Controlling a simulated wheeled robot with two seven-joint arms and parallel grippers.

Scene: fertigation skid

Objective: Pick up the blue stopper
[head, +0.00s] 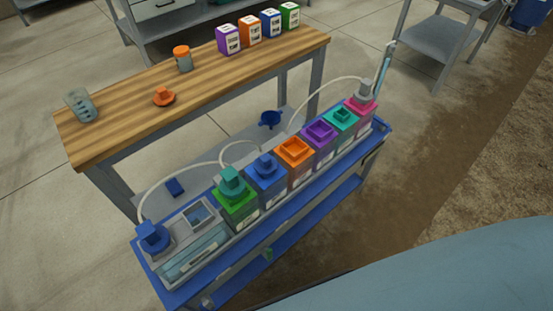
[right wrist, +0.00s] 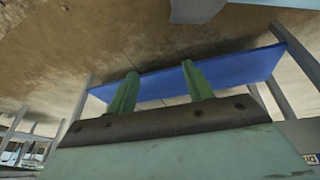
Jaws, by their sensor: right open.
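Several blue pieces show in the head view, and I cannot tell for certain which is the blue stopper. A blue stepped piece (head: 265,165) sits on top of the blue tank. A blue cap (head: 153,237) sits on the clear tank at the near left end, with a hose at it. A small blue block (head: 175,188) and a blue round piece (head: 270,118) lie low behind the skid. My right gripper (right wrist: 160,70) is open in the right wrist view, its two green fingers apart and nothing between them. A blue panel is beyond them. My left gripper is not in view.
The blue skid (head: 290,220) carries a row of coloured tanks with hoses arching over it. Floor is clear to the right.

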